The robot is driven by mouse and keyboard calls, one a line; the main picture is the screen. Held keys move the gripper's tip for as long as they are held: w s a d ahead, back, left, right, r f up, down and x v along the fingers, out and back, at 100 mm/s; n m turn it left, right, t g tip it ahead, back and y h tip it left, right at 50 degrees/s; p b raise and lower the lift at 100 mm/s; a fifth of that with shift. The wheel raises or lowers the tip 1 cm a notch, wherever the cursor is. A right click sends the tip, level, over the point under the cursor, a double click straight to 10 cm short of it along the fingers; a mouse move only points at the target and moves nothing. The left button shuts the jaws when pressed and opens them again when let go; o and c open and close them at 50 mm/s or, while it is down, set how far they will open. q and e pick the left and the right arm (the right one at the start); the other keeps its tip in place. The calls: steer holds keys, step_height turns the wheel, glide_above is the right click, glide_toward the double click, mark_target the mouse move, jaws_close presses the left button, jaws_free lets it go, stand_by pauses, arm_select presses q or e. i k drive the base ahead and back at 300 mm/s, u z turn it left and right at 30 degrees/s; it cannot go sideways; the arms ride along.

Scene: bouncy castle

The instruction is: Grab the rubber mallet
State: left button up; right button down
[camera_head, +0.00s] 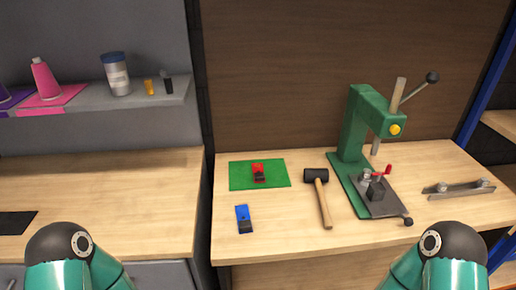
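The rubber mallet (319,193) lies on the right-hand wooden worktop. It has a black head at the back and a light wooden handle pointing to the front. It lies between a green mat and a green press. Nothing covers it. Parts of my two arms show at the bottom left and bottom right corners, in green and black. Neither gripper is in view, so I cannot see their fingers.
The green press (355,128) stands right of the mallet, its base close to the handle. The green mat (240,181) holds a red-and-black item (258,172). A blue item (243,218) lies in front. A metal bar piece (458,189) lies far right. A grey shelf (140,102) is at left.

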mark_target(317, 176)
steer(key=z, duration=1.7)
steer(key=i, duration=0.1)
steer(key=u, duration=3.05)
steer(key=k, duration=1.9)
steer(key=z, duration=0.4)
steer(key=i, duration=1)
steer(key=u, duration=0.05)
